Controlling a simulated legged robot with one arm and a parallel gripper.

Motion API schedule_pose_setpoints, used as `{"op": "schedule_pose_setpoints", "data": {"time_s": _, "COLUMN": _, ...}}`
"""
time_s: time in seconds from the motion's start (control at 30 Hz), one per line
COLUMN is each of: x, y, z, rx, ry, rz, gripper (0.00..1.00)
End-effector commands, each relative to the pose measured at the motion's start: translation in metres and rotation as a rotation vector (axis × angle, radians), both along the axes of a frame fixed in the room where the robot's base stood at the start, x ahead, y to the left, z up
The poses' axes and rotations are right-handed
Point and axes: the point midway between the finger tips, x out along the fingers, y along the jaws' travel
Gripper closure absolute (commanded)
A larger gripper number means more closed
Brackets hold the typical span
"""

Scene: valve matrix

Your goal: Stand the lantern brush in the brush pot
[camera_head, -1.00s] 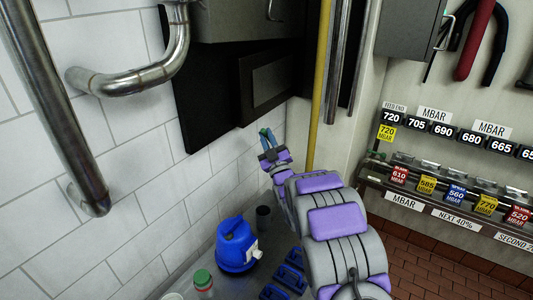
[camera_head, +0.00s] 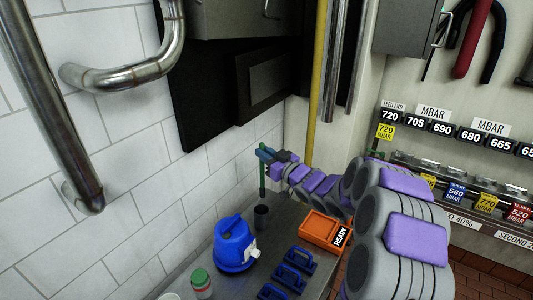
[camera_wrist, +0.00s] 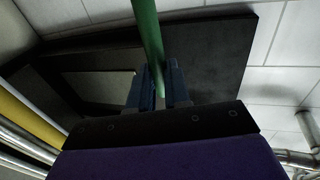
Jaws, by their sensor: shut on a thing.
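My gripper (camera_head: 266,154) is shut on the lantern brush (camera_head: 262,178), a thin green rod. The brush hangs about upright below the jaws in the head view. In the wrist view the green rod (camera_wrist: 147,38) runs between the two blue-grey fingers (camera_wrist: 158,88). The brush pot (camera_head: 261,217) is a small dark cup standing on the grey counter near the tiled wall. The brush's lower end appears just above or behind the pot's rim; I cannot tell which. The bristles are not clear.
A blue lantern-like container (camera_head: 234,246) stands left of the pot. A green-capped jar (camera_head: 201,284) is in front. Several blue handled blocks (camera_head: 299,259) and an orange tray marked READY (camera_head: 322,230) lie to the right. A yellow pipe (camera_head: 318,90) rises behind my gripper.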

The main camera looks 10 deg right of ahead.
Motion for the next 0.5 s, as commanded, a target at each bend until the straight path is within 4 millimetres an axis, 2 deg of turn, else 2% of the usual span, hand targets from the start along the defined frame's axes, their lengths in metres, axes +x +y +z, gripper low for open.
{"op": "schedule_pose_setpoints", "data": {"time_s": 0.5, "x": 0.0, "y": -0.002, "z": -0.04, "rx": 0.003, "ry": -0.001, "rz": 0.0, "gripper": 1.0}}
